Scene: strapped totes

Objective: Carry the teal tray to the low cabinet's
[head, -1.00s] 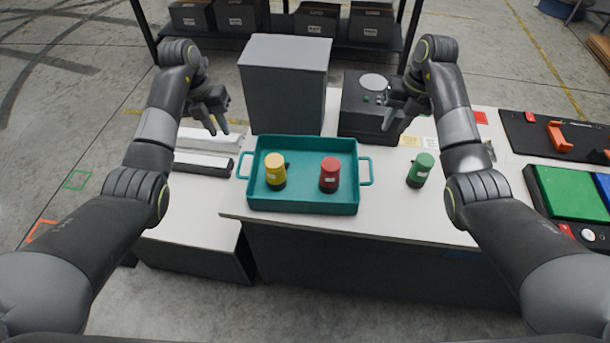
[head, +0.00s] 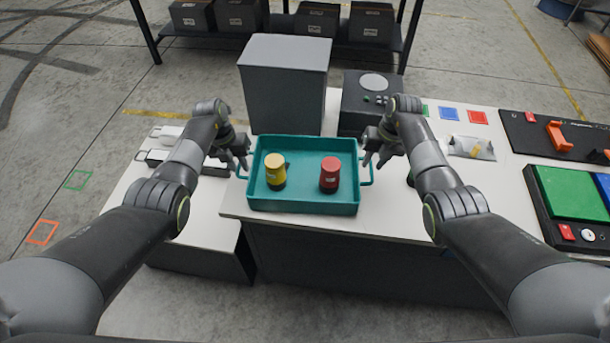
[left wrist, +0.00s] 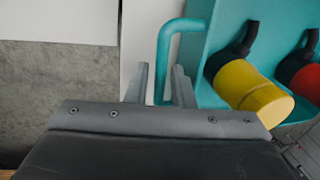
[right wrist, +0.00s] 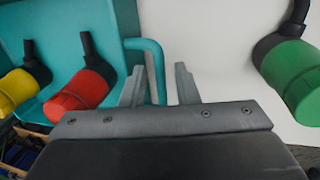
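The teal tray (head: 300,208) sits on the white table, with a yellow-topped container (head: 275,170) and a red-topped container (head: 329,174) upright inside. My left gripper (head: 243,165) is at the tray's left handle; in the left wrist view its open fingers stand on either side of the handle (left wrist: 166,55). My right gripper (head: 371,162) is at the right handle; in the right wrist view its open fingers straddle the handle (right wrist: 156,65). The low cabinet (head: 195,222) with a white top stands left of the table.
A tall grey box (head: 285,90) and a black device (head: 362,98) stand behind the tray. A green container (right wrist: 290,75) stands right of the tray, mostly hidden by my right arm in the head view. White and dark items lie on the cabinet's back part; its front is clear.

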